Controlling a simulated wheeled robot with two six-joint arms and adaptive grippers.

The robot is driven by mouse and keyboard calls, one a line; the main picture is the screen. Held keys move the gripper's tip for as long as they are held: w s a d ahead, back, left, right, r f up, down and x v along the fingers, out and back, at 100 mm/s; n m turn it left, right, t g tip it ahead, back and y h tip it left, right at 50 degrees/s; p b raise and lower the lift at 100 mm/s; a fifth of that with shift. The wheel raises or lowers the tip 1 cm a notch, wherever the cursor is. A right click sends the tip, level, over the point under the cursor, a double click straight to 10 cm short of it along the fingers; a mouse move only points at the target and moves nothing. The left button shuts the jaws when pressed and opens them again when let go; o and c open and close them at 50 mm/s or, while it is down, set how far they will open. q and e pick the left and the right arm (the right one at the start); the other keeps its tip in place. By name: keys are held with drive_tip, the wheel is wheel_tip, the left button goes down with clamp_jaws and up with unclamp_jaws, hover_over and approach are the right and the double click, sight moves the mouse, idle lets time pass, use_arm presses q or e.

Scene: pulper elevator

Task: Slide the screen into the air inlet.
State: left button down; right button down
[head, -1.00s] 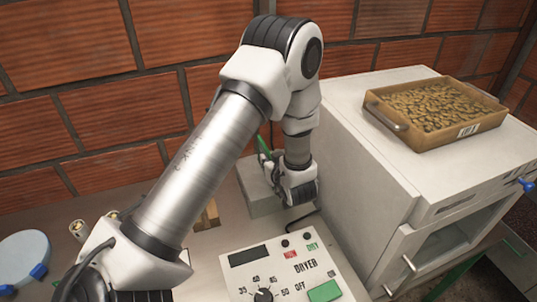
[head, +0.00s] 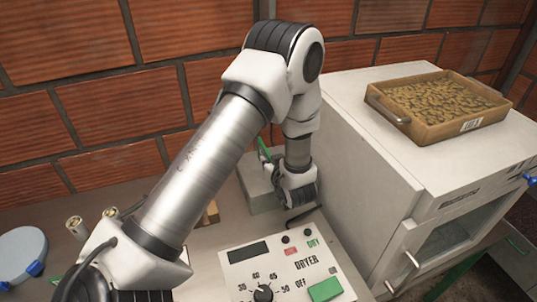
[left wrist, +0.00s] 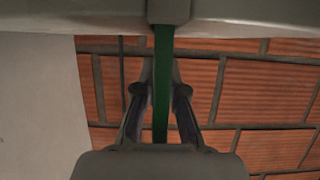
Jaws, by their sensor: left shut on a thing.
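The screen shows as a thin green strip (left wrist: 161,85), edge on, in the left wrist view. My left gripper (left wrist: 162,72) is shut on it, with one dark finger on each side. The strip's far end meets a grey fitting (left wrist: 169,10) on a pale body at the top of that view; I cannot tell how far it goes in. In the head view a green edge of the screen (head: 264,149) shows beside my left wrist, above a grey box (head: 262,196) that may bear the air inlet. My left gripper (head: 279,172) is partly hidden there. My right gripper is not in view.
A white cabinet (head: 365,180) stands close to the right of my left gripper, with a tray of beans (head: 440,104) on top. A dryer control panel (head: 285,262) lies in front. A brick wall (head: 120,118) closes the back.

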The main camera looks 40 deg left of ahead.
use_arm(q)
drive_tip(key=shift+f+b, duration=0.55)
drive_tip(key=shift+f, duration=0.35)
drive_tip(key=c, duration=1.2)
unclamp_jaws()
drive_tip(key=v, duration=1.2)
drive_tip(key=shift+f, duration=0.1)
